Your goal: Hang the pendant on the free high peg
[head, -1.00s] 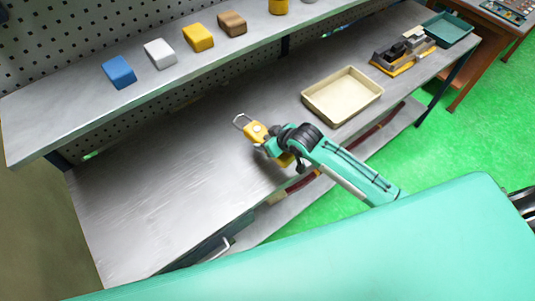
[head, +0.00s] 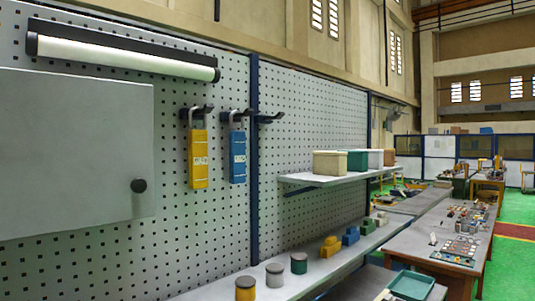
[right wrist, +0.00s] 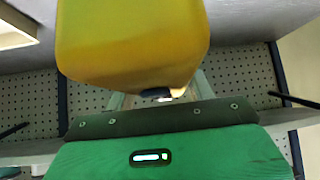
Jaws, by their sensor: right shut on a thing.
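A yellow pendant (head: 198,158) and a blue pendant (head: 238,156) hang by metal loops from two dark pegs high on the pegboard in the head view. To their right, a third dark peg (head: 268,117) at about the same height is bare. My right gripper (right wrist: 160,93) is shut on another yellow pendant (right wrist: 132,40), which fills the upper middle of the right wrist view. Its loop and most of the fingers are hidden there. Neither gripper shows in the head view.
A lamp (head: 125,55) and a grey cabinet (head: 75,160) are left of the hanging pendants. A shelf (head: 325,180) with boxes juts out at right, below the bare peg. A lower shelf (head: 325,262) holds several small blocks and cylinders.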

